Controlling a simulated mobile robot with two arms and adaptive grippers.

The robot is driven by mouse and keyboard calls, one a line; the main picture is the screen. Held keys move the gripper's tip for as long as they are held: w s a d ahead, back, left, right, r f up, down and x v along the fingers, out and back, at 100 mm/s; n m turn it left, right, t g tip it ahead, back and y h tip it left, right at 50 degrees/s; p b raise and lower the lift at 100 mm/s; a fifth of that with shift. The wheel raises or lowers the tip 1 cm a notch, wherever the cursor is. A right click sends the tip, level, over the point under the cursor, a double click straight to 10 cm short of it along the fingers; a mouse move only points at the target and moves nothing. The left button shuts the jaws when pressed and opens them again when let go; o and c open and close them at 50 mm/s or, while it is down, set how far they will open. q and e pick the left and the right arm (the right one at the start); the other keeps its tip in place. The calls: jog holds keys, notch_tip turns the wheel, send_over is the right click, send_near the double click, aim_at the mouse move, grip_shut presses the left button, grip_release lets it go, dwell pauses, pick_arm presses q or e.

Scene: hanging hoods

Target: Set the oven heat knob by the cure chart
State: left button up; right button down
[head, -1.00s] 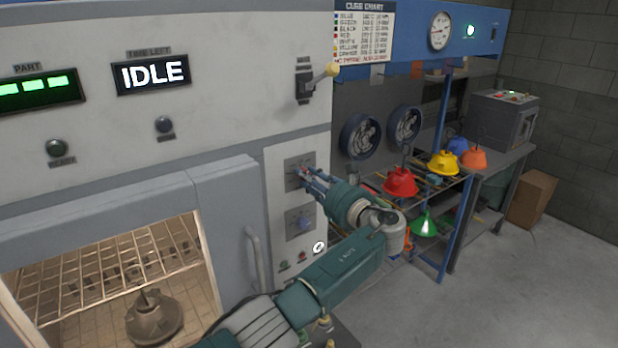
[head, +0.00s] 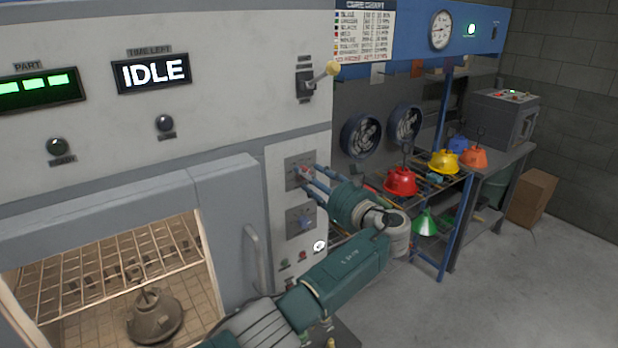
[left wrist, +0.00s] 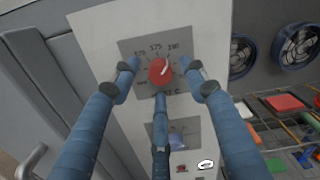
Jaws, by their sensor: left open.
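The red heat knob (left wrist: 160,70) sits on a grey dial plate on the oven's control panel. Its white mark points up and right, toward the number that looks like 200. My left gripper (left wrist: 162,80) is open, its three blue fingers spread around the knob with gaps visible at the sides. In the head view the left gripper (head: 309,178) reaches the panel from the right and partly covers the knob. The cure chart (head: 365,32) hangs on the wall right of the oven; its small rows are hard to read. My right gripper is not in view.
A second, blue knob (head: 303,223) is below. The oven display (head: 152,74) reads IDLE. A grey hood (head: 154,316) is inside the open oven. Coloured hoods, including a red one (head: 400,182), are at the right.

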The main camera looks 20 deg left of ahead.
pick_arm(q)
jog(key=v, duration=1.1)
